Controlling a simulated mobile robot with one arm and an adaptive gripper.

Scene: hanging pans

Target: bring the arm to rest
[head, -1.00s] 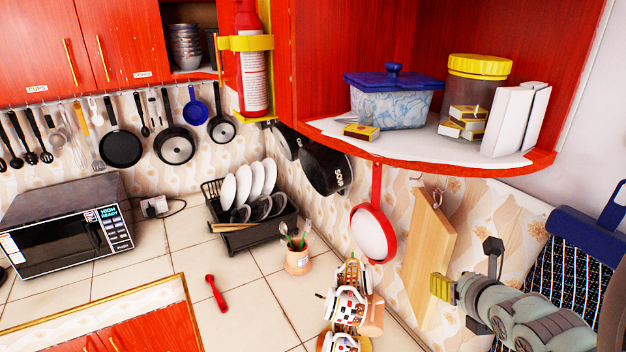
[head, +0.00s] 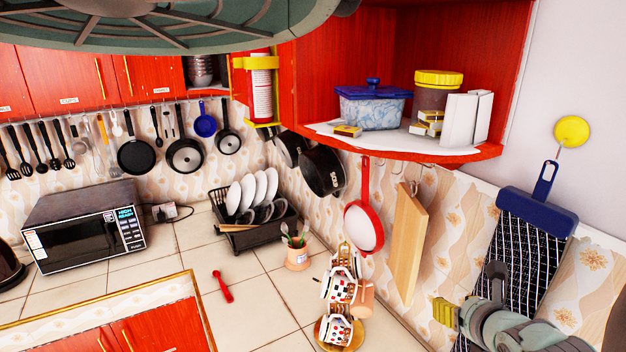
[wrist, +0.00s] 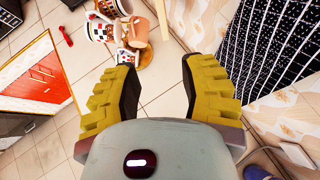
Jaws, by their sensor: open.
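My gripper (wrist: 158,88) is open and empty in the wrist view, its two yellow padded fingers wide apart with tiled surface showing between them. In the head view my gripper (head: 446,312) is at the lower right, in front of the patterned wall. It is to the right of the mug stand and below the hanging cutting board. It appears to touch nothing.
A red-rimmed pan (head: 364,224) and a wooden cutting board (head: 408,240) hang from the shelf (head: 470,156). A mug stand (head: 336,330) stands on the counter. A blue-handled dark patterned item (head: 525,260) hangs at right. The counter's middle holds a red utensil (head: 222,286).

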